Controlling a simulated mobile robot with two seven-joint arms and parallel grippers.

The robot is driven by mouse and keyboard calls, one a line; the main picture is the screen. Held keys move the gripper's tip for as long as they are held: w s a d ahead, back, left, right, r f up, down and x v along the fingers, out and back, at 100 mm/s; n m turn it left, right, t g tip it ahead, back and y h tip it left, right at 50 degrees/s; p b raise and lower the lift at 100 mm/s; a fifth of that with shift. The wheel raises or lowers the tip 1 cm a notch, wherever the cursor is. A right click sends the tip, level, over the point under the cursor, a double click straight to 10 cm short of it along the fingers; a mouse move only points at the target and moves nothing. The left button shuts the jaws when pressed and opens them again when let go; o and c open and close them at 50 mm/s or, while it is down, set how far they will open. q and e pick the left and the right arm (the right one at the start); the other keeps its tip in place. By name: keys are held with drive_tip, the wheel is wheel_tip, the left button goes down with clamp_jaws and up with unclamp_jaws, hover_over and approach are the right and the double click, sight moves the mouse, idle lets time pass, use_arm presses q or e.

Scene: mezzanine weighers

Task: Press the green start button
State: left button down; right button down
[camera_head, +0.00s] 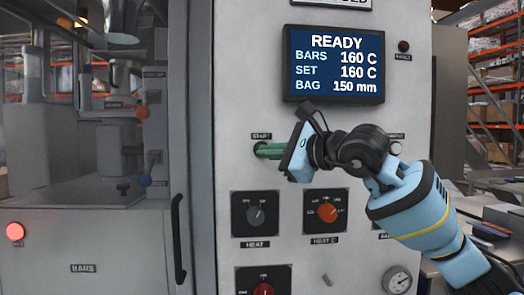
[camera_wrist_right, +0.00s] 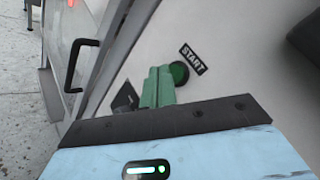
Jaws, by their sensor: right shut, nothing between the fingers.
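The green start button (camera_wrist_right: 179,73) is a round green cap in a dark ring on the pale panel, beside its START label (camera_wrist_right: 193,59) in the right wrist view. In the head view the START label (camera_head: 261,136) shows, but the button below it is mostly hidden behind my fingers. My right gripper (camera_head: 261,150) is shut and empty, its green fingers pointing at the panel just under the label. In the right wrist view its fingertips (camera_wrist_right: 160,72) are right beside the button, overlapping its left edge; I cannot tell whether they touch it. My left gripper is not in view.
The display (camera_head: 334,64) reads READY above the button. The HEAT knob (camera_head: 256,214) and the orange HEAT C knob (camera_head: 327,212) sit below. A dark door handle (camera_head: 178,238) is at the left, and a gauge (camera_head: 397,281) is at the lower right.

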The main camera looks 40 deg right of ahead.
drive_tip(key=shift+w, duration=0.1)
drive_tip(key=shift+w+d, duration=0.2)
drive_tip(key=shift+w, duration=0.05)
drive_tip(key=shift+w+d+p, duration=0.2)
drive_tip(key=shift+w+p, duration=0.15)
drive_tip(key=shift+p, duration=0.1)
idle(0.8)
idle(0.3)
drive_tip(key=shift+s+a, duration=0.4)
drive_tip(key=shift+s, duration=0.3)
drive_tip(key=s+a, duration=0.1)
drive_tip(key=s, duration=0.2)
drive_tip(key=s+a, duration=0.1)
drive_tip(key=shift+s+a+b, duration=0.15)
drive_tip(key=shift+a+b, duration=0.15)
drive_tip(key=shift+b, duration=0.1)
drive_tip(key=shift+f, duration=0.1)
idle(0.7)
